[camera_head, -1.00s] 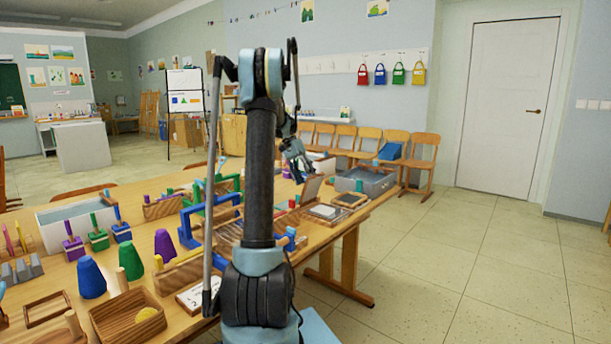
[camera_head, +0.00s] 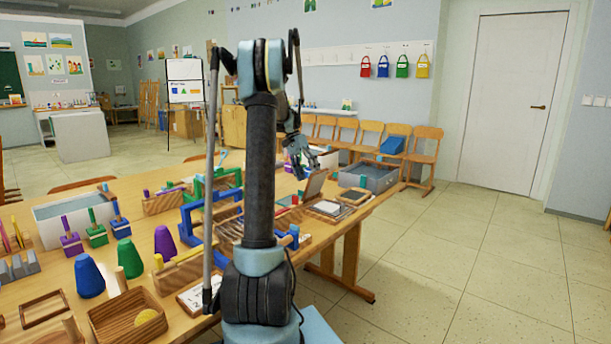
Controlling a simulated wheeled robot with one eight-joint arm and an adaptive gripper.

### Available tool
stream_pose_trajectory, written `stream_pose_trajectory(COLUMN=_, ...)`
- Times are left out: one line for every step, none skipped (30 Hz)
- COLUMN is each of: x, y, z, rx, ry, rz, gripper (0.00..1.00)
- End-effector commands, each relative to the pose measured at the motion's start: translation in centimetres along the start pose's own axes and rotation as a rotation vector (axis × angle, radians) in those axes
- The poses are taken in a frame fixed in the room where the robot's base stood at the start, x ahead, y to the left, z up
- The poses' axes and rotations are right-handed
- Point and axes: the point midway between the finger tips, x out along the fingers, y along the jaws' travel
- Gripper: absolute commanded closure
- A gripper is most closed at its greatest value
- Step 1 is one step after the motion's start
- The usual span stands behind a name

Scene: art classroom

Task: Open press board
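The item that looks like the press board lies on the far right part of the long table. Its brown panel (camera_head: 316,184) stands tilted up beside a low base with a pale sheet (camera_head: 326,208). Whether the panel is hinged to the base is too small to tell. My gripper (camera_head: 305,172) hangs just above and left of the panel, fingers pointing down. Contact between them cannot be made out. The fingers look slightly apart, but their opening is too small to judge. My arm's upright part hides the middle of the table.
A grey bin (camera_head: 368,177) stands behind the base, with a small wooden frame (camera_head: 354,196) beside it. Blue and green handled frames, cones (camera_head: 89,277) and a wooden tray (camera_head: 128,315) crowd the table's left. Chairs (camera_head: 370,143) line the wall. The floor at right is clear.

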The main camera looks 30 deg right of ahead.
Motion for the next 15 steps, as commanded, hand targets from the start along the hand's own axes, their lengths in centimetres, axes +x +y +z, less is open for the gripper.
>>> stream_pose_trajectory(x=0.1, y=-0.3, z=0.2, rx=-0.003, ry=-0.002, rz=-0.005, gripper=0.53)
stream_pose_trajectory(x=-0.2, y=1.2, z=0.5, rx=0.001, ry=0.002, rz=-0.016, gripper=0.54)
stream_pose_trajectory(x=-0.2, y=1.3, z=0.5, rx=0.002, ry=0.003, rz=-0.017, gripper=0.62)
stream_pose_trajectory(x=-0.3, y=1.2, z=0.5, rx=0.002, ry=0.003, rz=-0.016, gripper=0.67)
stream_pose_trajectory(x=-0.3, y=1.2, z=0.5, rx=0.002, ry=0.003, rz=-0.016, gripper=0.67)
stream_pose_trajectory(x=-0.5, y=1.1, z=0.5, rx=0.001, ry=0.003, rz=-0.015, gripper=0.67)
stream_pose_trajectory(x=-0.6, y=1.0, z=0.5, rx=0.001, ry=0.003, rz=-0.015, gripper=0.67)
stream_pose_trajectory(x=-0.7, y=0.8, z=0.5, rx=0.001, ry=0.003, rz=-0.015, gripper=0.67)
stream_pose_trajectory(x=-0.9, y=0.7, z=0.5, rx=0.0, ry=0.004, rz=-0.015, gripper=0.67)
stream_pose_trajectory(x=-1.0, y=0.6, z=0.5, rx=0.0, ry=0.004, rz=-0.015, gripper=0.67)
stream_pose_trajectory(x=-1.1, y=0.4, z=0.5, rx=0.0, ry=0.004, rz=-0.015, gripper=0.67)
stream_pose_trajectory(x=-1.3, y=0.3, z=0.5, rx=0.0, ry=0.005, rz=-0.015, gripper=0.67)
stream_pose_trajectory(x=-1.4, y=0.2, z=0.4, rx=0.0, ry=0.005, rz=-0.015, gripper=0.67)
stream_pose_trajectory(x=-1.6, y=0.1, z=0.4, rx=0.0, ry=0.005, rz=-0.015, gripper=0.67)
stream_pose_trajectory(x=-1.7, y=-0.1, z=0.4, rx=0.0, ry=0.005, rz=-0.015, gripper=0.67)
